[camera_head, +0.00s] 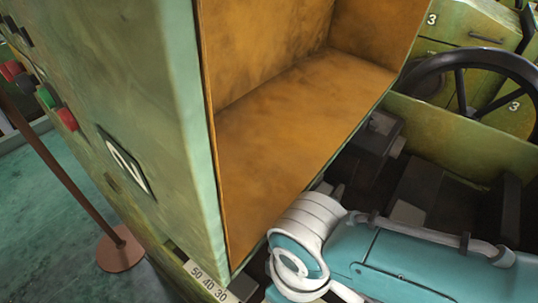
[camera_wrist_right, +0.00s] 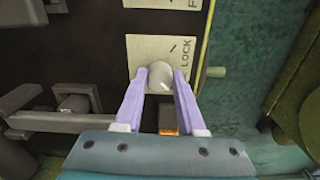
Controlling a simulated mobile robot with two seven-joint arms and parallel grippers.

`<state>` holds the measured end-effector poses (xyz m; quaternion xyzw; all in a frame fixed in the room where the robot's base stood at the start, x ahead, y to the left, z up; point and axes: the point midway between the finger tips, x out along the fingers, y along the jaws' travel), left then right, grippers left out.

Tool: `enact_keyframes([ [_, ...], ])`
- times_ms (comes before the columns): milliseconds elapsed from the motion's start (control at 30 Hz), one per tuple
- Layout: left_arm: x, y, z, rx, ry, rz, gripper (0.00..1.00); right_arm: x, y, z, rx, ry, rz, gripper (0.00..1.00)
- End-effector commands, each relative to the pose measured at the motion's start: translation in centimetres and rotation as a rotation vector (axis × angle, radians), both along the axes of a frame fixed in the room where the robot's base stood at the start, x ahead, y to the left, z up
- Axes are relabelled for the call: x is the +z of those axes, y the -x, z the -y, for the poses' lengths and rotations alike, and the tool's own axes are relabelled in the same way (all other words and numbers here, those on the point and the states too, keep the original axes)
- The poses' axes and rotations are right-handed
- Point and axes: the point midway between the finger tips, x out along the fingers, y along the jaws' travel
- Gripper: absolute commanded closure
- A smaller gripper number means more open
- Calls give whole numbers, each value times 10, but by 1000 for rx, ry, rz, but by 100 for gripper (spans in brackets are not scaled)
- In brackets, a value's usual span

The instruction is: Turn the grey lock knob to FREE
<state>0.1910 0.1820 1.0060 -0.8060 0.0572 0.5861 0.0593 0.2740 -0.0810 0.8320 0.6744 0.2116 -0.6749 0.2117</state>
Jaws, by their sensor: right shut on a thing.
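The grey lock knob (camera_wrist_right: 158,73) is a small pale round knob in the right wrist view, in front of a cream plate (camera_wrist_right: 150,48) marked LOCK with a short dark line. Part of another cream plate (camera_wrist_right: 168,4) shows at the top edge, with only a letter F readable. My right gripper (camera_wrist_right: 160,79) has its two lilac fingers shut on the knob, one on each side. In the head view the knob and the right gripper's fingers are hidden. My left gripper is not in view.
In the head view, an open orange-lined cabinet (camera_head: 290,110) stands beside my right arm; a black handwheel (camera_head: 470,75) is at right.

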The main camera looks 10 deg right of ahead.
Motion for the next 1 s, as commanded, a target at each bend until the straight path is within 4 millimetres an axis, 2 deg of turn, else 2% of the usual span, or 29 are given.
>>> enact_keyframes([
  [400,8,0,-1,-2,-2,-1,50,1,0,-1,-195,-3,0,100],
  [967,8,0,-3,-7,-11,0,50,1,-1,-1,-225,-3,1,100],
  [1000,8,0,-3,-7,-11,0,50,1,-1,-1,-225,-3,1,59],
])
